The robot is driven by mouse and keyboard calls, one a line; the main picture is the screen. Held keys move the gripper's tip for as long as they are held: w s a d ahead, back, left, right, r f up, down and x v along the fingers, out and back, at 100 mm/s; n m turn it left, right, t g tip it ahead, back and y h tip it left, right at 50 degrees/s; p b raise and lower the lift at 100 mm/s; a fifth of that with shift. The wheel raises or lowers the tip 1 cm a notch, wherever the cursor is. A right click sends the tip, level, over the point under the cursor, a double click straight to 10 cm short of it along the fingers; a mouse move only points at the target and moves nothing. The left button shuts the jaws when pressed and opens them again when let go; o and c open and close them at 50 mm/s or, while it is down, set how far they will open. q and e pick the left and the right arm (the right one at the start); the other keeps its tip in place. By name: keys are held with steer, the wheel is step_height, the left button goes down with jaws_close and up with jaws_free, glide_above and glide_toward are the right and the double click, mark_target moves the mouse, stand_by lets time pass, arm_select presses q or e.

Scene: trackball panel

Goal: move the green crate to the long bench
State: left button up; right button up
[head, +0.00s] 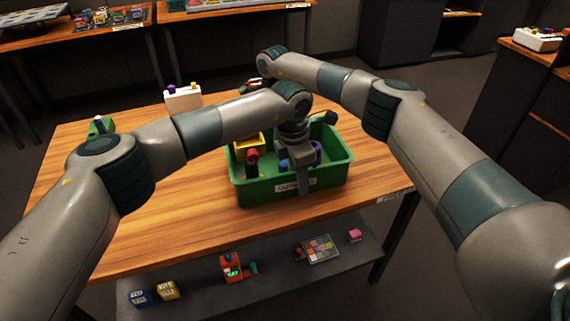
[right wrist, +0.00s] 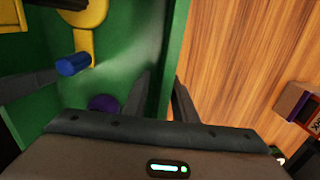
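The green crate (head: 250,194) stands on a wooden table, with a label on its front wall. It holds a yellow part (head: 248,142), a red and black part and blue and purple parts. My left gripper (head: 303,184) is at its front wall, one finger down outside by the label; its other finger is hard to make out. My right gripper (right wrist: 163,85) straddles a wall of the crate (right wrist: 175,40), one finger inside and one outside, with a small gap at the inner finger. In the head view it is mostly hidden behind my left arm.
The wooden table (head: 150,225) has a white box (head: 183,97) and a small green item (head: 101,126) at its back left. Its lower shelf (head: 210,300) holds toys. Benches stand at the back left (head: 85,33), back middle (head: 240,10) and right (head: 555,110); which one is long is unclear.

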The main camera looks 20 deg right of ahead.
arm_select(q)
steer(key=shift+f, duration=0.25)
arm_select(e)
steer(key=shift+f, duration=0.25)
arm_select(q)
steer(key=shift+c, duration=0.2)
arm_select(e)
steer(key=shift+c, duration=0.3)
arm_select(q)
jaws_close()
arm_select(e)
jaws_close()
arm_select(q)
steer(key=shift+w, duration=0.15)
arm_select(e)
steer(key=shift+d, duration=0.1)
